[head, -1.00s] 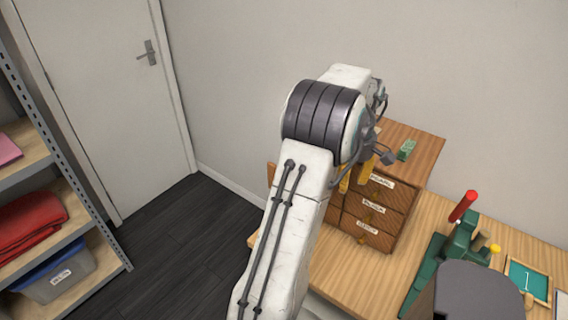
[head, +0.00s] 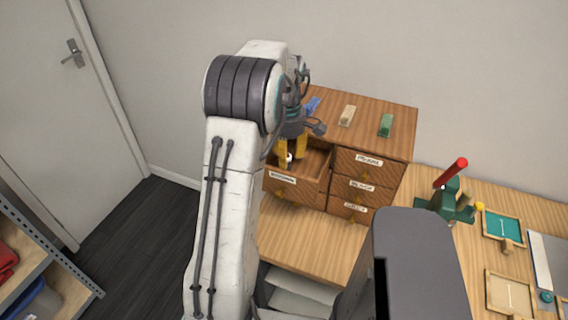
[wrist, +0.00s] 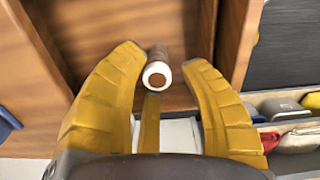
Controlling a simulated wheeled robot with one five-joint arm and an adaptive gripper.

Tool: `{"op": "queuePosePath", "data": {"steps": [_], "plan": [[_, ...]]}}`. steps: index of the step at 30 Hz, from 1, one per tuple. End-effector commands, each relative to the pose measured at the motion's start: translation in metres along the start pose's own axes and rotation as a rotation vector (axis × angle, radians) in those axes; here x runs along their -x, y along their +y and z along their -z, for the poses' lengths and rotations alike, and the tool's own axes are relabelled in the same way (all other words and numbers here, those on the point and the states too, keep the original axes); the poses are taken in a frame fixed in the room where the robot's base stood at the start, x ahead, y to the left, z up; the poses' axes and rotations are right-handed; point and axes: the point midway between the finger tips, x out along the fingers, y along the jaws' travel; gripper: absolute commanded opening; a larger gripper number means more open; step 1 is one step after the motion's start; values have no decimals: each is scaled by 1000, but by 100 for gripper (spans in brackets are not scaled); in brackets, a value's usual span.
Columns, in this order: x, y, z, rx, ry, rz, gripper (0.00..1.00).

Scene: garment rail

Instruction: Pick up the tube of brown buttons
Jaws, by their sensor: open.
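The tube of brown buttons (wrist: 157,74) is a brown tube with a white-rimmed round end facing the wrist camera. It lies in the open drawer (head: 308,170) of the wooden cabinet. In the head view only a small white part of the tube (head: 290,158) shows, by my fingers. My gripper (head: 292,153) is open, reaching down at the drawer.
Closed labelled drawers (head: 360,183) stand right of the open one. Blue, cream and green clips (head: 386,125) lie on the cabinet top. A green press with a red handle (head: 451,172) and small trays (head: 503,226) stand on the bench to the right.

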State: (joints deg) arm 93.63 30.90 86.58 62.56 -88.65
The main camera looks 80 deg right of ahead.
Motion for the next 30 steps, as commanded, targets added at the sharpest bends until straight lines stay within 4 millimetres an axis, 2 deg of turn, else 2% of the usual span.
{"op": "queuePosePath", "data": {"steps": [15,25,26,30], "plan": [[-50,3,1,0,0,2,40],[-55,3,1,0,0,-1,40],[-55,3,1,-1,0,-1,42],[-54,3,1,0,0,-1,30]]}}
